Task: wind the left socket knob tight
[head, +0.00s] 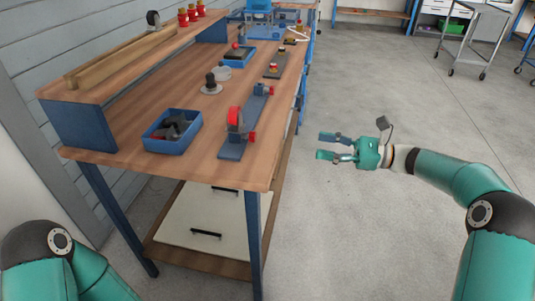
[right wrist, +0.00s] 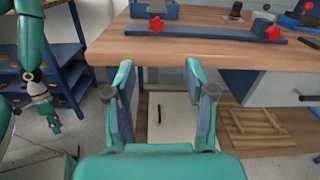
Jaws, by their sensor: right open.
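A long blue rail (head: 232,150) lies along the bench's right edge, with a socket at each end. A red star-shaped knob (right wrist: 156,24) faces me on the left socket in the right wrist view; in the head view this is the near end's knob (head: 252,136). The other red knob (right wrist: 273,32) is on the right socket, at the far end in the head view (head: 271,91). My right gripper (head: 328,147) is open and empty, off the bench's right edge and apart from the knobs. My left gripper (right wrist: 46,108) hangs small at the left of the wrist view; its jaws are unclear.
The wooden bench top (head: 190,174) has a front edge between my right gripper and the rail in the wrist view. A blue bin (head: 168,146) of dark parts stands left of the rail. A drawer cabinet (head: 215,220) sits below.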

